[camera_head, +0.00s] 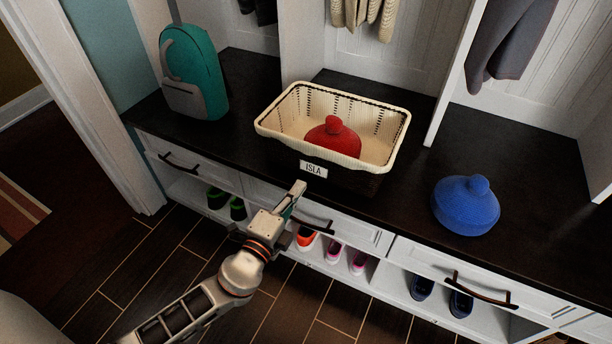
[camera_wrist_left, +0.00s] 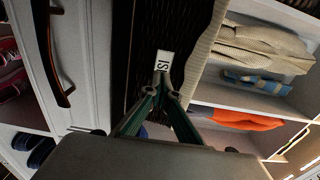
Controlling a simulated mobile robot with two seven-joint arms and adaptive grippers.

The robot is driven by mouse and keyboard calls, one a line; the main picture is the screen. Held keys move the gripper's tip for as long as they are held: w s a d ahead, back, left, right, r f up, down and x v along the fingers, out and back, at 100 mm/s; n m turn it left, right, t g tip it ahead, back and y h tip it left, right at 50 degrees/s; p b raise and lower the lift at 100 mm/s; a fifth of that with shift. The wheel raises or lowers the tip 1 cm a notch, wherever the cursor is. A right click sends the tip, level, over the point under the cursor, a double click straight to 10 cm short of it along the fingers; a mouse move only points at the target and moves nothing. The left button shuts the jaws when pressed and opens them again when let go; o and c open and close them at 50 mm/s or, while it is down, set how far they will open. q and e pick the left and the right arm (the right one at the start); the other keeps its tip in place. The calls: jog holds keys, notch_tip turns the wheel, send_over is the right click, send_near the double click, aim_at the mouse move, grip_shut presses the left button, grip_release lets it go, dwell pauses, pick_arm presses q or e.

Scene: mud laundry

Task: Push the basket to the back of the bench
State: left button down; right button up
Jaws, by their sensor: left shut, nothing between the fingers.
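The basket (camera_head: 394,155) stands on the dark bench (camera_head: 270,82), with a pale rim, dark lower sides and a white "ISLA" label (camera_head: 313,169) on its front. A red knitted hat (camera_head: 333,138) lies inside it. My left gripper (camera_head: 299,188) is shut and empty, just in front of the basket by the label; I cannot tell whether it touches. In the left wrist view, the shut fingertips (camera_wrist_left: 162,78) point at the label (camera_wrist_left: 164,61) on the basket's dark front (camera_wrist_left: 150,40). My right gripper is not in view.
A teal backpack (camera_head: 192,72) stands on the bench to the left. A blue knitted hat (camera_head: 466,205) lies to the right. White dividers (camera_head: 455,75) rise behind the basket, and clothes hang above. Drawers with dark handles (camera_head: 480,290) and shoes (camera_head: 306,239) are below the bench top.

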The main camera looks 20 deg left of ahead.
aim_at(312, 169)
pick_arm(q)
jog(key=w, duration=0.5)
jog(key=shift+d+f, duration=0.1)
jog(key=shift+w, duration=0.1)
